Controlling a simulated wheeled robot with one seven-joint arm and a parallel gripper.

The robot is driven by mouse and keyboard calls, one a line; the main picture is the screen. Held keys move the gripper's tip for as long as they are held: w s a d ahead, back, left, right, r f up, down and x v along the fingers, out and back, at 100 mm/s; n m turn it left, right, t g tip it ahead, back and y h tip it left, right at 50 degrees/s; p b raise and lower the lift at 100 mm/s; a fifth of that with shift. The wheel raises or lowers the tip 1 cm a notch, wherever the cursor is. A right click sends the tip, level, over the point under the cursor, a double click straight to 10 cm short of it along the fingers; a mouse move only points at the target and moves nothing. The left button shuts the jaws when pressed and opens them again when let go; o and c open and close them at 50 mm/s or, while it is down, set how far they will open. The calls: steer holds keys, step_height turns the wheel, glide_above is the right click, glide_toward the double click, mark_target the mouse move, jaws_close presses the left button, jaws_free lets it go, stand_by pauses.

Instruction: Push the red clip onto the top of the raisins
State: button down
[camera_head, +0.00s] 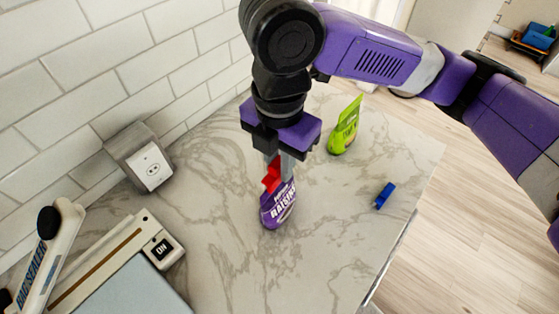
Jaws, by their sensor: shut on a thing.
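The purple raisins bag (277,208) stands upright on the marble counter, near the middle of the view. The red clip (271,175) is at the top of the bag, partly covered by my gripper. My gripper (278,165) points down directly above the bag and is shut on the red clip. The clip appears to touch or overlap the bag's top edge. I cannot tell how far the clip sits over the bag.
A green bag (345,128) stands behind and to the right. A blue clip (384,195) lies near the counter's right edge. The counter (320,240) in front is clear.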

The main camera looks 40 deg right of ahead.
mark_target(279, 160)
steer(key=shift+f+b, duration=0.55)
steer(key=shift+f, duration=0.3)
steer(key=c, duration=1.3)
jaws_free()
steer(key=shift+o, duration=0.2)
steer(key=shift+r, duration=3.9)
